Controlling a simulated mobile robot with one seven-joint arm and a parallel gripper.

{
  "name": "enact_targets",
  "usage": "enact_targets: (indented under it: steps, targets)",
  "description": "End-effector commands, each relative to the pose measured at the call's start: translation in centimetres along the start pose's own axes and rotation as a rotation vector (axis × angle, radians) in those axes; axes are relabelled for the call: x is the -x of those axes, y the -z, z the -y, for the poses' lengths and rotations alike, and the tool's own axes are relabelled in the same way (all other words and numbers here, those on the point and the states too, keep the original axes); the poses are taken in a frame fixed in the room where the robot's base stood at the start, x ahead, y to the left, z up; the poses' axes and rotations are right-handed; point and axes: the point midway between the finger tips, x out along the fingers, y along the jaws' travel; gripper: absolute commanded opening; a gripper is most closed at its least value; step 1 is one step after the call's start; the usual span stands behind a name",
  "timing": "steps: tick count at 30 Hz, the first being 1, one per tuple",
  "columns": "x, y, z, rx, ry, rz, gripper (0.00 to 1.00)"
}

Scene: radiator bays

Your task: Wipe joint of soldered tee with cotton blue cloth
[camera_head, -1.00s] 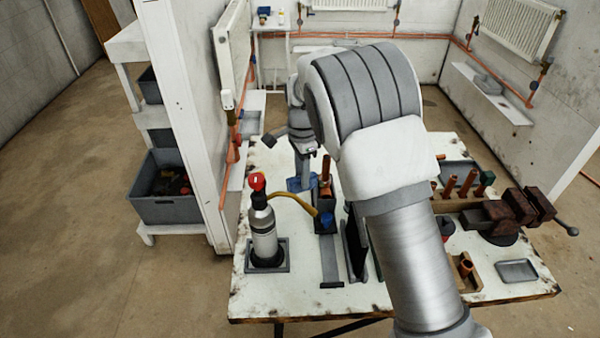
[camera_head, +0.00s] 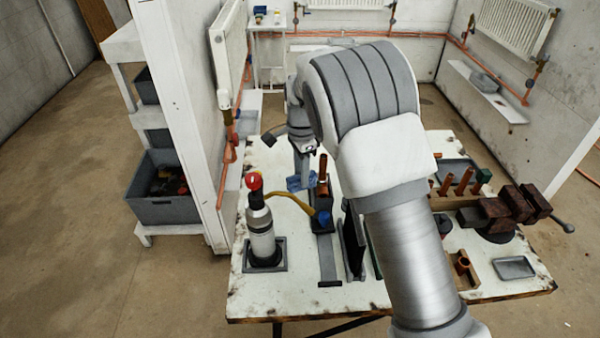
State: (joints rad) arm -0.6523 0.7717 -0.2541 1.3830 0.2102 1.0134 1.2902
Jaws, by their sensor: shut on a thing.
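The blue cloth (camera_head: 294,184) is a small patch of blue at the lower end of my gripper (camera_head: 303,178), which is shut on it. My gripper points down over the white table, just left of an upright copper piece (camera_head: 322,170), which looks like the soldered tee. The copper piece stands on a dark holder (camera_head: 322,218). The cloth is close beside the copper; I cannot tell whether they touch. The joint itself is too small to make out, and my arm covers the area to its right.
A gas bottle with a red top (camera_head: 261,225) and a yellow hose (camera_head: 290,198) stand at the left front. A vise (camera_head: 505,212), upright copper pipes (camera_head: 462,182) and a grey tray (camera_head: 515,268) are at the right. A white wall end (camera_head: 185,120) borders the table's left side.

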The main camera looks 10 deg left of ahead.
Motion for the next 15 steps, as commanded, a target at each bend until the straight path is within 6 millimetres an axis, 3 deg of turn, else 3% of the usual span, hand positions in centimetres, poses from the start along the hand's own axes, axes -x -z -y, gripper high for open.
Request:
enact_targets:
  steps: [15]
  targets:
    - [0.01,0.78,0.01,0.001,0.000,0.000,0.00]
